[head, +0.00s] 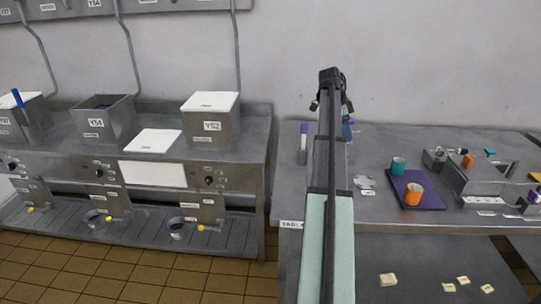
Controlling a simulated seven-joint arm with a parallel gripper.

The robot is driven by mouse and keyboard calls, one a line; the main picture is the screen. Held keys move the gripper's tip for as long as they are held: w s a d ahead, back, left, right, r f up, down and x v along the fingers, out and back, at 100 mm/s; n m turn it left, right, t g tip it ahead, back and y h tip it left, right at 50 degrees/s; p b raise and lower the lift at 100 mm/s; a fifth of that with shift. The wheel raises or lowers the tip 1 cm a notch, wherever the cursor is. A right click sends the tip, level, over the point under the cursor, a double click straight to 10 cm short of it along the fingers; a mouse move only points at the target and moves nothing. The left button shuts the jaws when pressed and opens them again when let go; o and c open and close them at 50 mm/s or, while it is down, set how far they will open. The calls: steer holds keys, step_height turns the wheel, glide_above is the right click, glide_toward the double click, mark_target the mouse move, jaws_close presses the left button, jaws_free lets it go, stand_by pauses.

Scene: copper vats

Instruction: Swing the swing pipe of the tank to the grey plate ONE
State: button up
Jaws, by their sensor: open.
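I cannot make out for certain which part is the swing pipe, and no plate can be read as ONE. Steel tanks stand on the left bench: an open one (103,121) labelled Y54 and a white-lidded one (211,122) labelled Y52. Small yellow-tipped parts (201,228) show below them. A low steel box (487,181) with an orange piece (467,161) stands on the right bench. My gripper (331,104) is at the end of my raised arm, over the left part of the right bench, open and apart from these things. My arm hides part of that bench.
A purple mat (437,201) holds an orange cup (413,194) and a teal cup (398,166). A purple-capped tube (303,143) stands left of my arm. A white lid (153,141) lies between the left tanks. Pale blocks (388,280) lie on the lower shelf. A gap separates the benches.

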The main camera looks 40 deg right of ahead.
steer(key=w+v, duration=0.1)
steer(key=v, duration=1.1)
steer(key=w+a+f+n, duration=0.2)
steer(key=w+a+f, duration=0.2)
steer(key=f, duration=0.3)
steer(key=w+a+f+n+y, duration=0.1)
steer(key=w+a+f+n, duration=0.1)
steer(key=w+a+f, duration=0.3)
steer(key=w+a+f+n, duration=0.2)
steer(key=w+a+f, duration=0.3)
steer(key=a+f, duration=0.3)
step_height(320, 180, down, 3)
steer(key=shift+w+r+t, duration=0.1)
steer(key=shift+w+t, duration=0.1)
steer(key=shift+t, duration=0.2)
steer(key=shift+c, duration=0.2)
